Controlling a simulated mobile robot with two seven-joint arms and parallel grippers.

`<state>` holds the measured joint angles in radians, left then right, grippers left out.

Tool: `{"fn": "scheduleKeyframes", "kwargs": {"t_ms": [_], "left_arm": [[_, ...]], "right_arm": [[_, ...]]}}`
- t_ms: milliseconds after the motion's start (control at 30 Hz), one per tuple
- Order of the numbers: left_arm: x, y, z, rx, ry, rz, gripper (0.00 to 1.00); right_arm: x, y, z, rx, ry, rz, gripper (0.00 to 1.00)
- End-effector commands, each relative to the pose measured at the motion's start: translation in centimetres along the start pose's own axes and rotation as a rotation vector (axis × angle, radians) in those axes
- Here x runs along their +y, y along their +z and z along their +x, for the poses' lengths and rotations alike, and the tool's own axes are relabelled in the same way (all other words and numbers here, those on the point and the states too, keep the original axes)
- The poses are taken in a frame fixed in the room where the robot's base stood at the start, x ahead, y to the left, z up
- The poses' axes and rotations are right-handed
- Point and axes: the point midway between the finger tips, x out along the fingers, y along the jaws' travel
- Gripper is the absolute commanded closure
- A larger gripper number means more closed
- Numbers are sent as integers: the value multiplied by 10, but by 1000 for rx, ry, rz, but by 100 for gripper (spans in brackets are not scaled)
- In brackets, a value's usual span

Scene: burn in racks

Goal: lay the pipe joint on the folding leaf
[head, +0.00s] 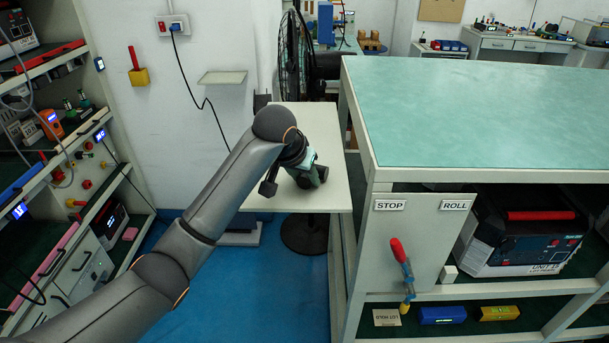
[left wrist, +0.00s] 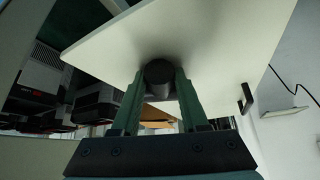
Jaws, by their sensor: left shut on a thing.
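The pale folding leaf (head: 328,143) stands out level from the left side of the green-topped bench. My left gripper (head: 311,179) is over the leaf's front part, with my arm coming in from the left. In the left wrist view, the green fingers of the left gripper (left wrist: 160,92) are shut on a dark round pipe joint (left wrist: 159,73). The leaf (left wrist: 185,38) fills the view behind it, with a dark shadow around the joint. I cannot tell whether the joint touches the leaf. My right gripper is in neither view.
The green-topped bench (head: 480,105) stands right of the leaf, with a red-handled lever (head: 401,262) on its end panel. A black fan (head: 293,55) stands behind the leaf. Shelves with instruments (head: 75,180) line the left. Blue floor (head: 275,290) is clear in front of the leaf.

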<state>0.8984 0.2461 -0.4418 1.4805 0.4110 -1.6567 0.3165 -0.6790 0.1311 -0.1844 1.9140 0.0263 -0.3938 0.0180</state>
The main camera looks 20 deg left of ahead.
Motion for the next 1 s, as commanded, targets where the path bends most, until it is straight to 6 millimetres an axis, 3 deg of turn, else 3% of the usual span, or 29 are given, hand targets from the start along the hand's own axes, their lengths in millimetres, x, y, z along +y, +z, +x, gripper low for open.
{"fn": "scheduleKeyframes", "kwargs": {"t_ms": [100, 133, 367, 733, 1000], "left_arm": [[0, 2, 3, 1, 0, 0, 100], [0, 2, 3, 0, 0, 0, 53], [0, 2, 2, 0, 0, 0, 27], [0, -1, -5, 1, 1, 0, 26], [0, -1, -57, 6, 1, 2, 26]], "right_arm": [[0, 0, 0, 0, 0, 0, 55], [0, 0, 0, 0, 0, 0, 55], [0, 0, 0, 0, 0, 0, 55], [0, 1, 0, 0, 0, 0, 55], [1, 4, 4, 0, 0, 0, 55]]}}
